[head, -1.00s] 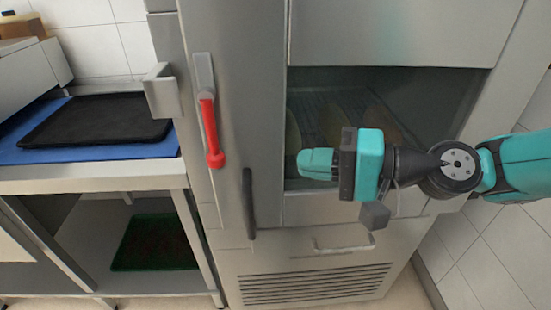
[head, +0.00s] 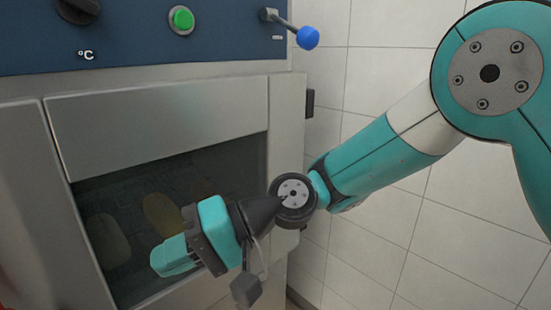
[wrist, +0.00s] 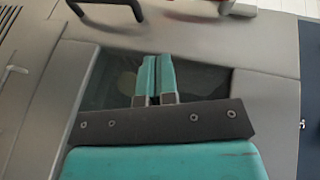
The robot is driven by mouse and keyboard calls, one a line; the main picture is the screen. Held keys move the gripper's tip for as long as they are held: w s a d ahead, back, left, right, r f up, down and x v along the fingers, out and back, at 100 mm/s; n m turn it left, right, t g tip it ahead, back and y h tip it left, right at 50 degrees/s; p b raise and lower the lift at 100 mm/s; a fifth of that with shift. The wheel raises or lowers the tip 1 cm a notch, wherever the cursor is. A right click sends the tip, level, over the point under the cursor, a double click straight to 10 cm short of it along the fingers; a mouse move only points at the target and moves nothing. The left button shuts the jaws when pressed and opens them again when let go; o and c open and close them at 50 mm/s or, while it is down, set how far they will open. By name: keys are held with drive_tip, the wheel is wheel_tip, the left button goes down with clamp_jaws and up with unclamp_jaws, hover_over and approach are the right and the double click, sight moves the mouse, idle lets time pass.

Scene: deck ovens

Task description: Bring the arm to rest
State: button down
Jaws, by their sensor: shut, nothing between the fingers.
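My gripper (head: 172,257) is in front of the glass window of an oven door (head: 160,110) in the head view. Its teal fingers point to the lower left and are empty. In the wrist view the two fingers (wrist: 155,78) lie side by side, shut, with the oven window behind them. My teal arm reaches in from the right, bent at the elbow. I cannot tell whether the fingertips touch the glass.
Loaf-like shapes (head: 162,214) show dimly behind the glass. Above the door are a green button (head: 181,20), a dark knob (head: 77,10) and a lever with a blue ball end (head: 307,38). A white tiled wall (head: 395,235) stands at the right.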

drive_tip(key=s+d+r+n+t+h+p, duration=0.1)
drive_tip(key=d+r+t+h+p, duration=0.15)
drive_tip(key=d, duration=0.65)
drive_tip(key=s+d+r+t+h+p, duration=0.1)
drive_tip(key=d+r+t+h, duration=0.2)
drive_tip(key=d, duration=0.6)
drive_tip(key=s+d+h+p, duration=0.2)
drive_tip(key=s+d+h, duration=0.2)
drive_tip(key=d, duration=0.9)
drive_tip(key=shift+s+r+m, duration=0.3)
drive_tip(key=shift+s+r, duration=0.05)
drive_tip(key=shift+s, duration=0.6)
drive_tip(key=shift+a+t, duration=0.1)
drive_tip(key=shift+t, duration=0.15)
